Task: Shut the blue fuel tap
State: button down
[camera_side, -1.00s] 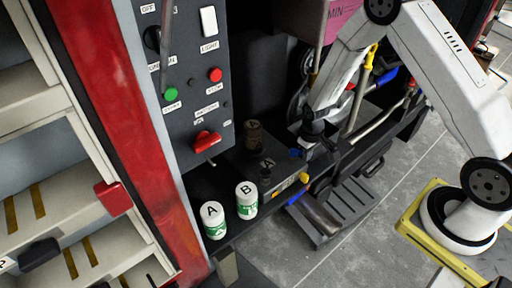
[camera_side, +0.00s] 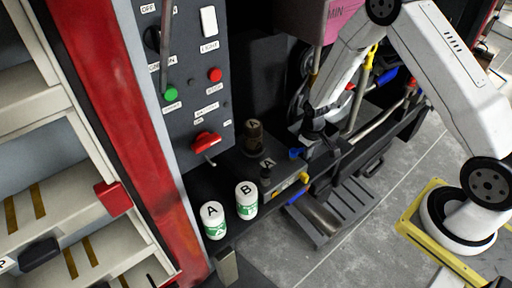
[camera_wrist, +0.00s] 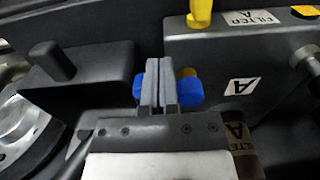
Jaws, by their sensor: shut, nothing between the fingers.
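The blue fuel tap shows in the wrist view as a blue lever (camera_wrist: 190,92), with blue sticking out on both sides of my fingers and its middle hidden behind them. A brassy part sits just behind its right end. In the side view a small blue piece (camera_side: 295,153) shows just left of my fingertips. My gripper (camera_wrist: 160,68) is shut and empty, its fingers together across the middle of the lever. In the side view my gripper (camera_side: 309,150) is low beside the engine block. I cannot tell whether the fingers touch the lever, or its exact angle.
A dark filter block (camera_wrist: 210,55) with a yellow post (camera_wrist: 202,12) stands to the right of the tap. A dark box with a knob (camera_wrist: 75,75) is on the left. White canisters A (camera_side: 213,220) and B (camera_side: 246,199) stand on the ledge below.

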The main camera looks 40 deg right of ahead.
jog(key=shift+r, duration=0.1)
notch_tip(320, 180, up, 7)
dwell(1.2)
jog(key=s+a+r+t, duration=0.1)
jog(key=s+a+r, duration=0.2)
jog(key=s+r, duration=0.3)
jog(key=s+a+r+t, duration=0.1)
jog(key=s+a+r, duration=0.3)
jog(key=s+r, duration=0.2)
jog(key=shift+s+r+t, duration=0.2)
jog(key=shift+r+t, duration=0.1)
jog(key=shift+r, duration=0.4)
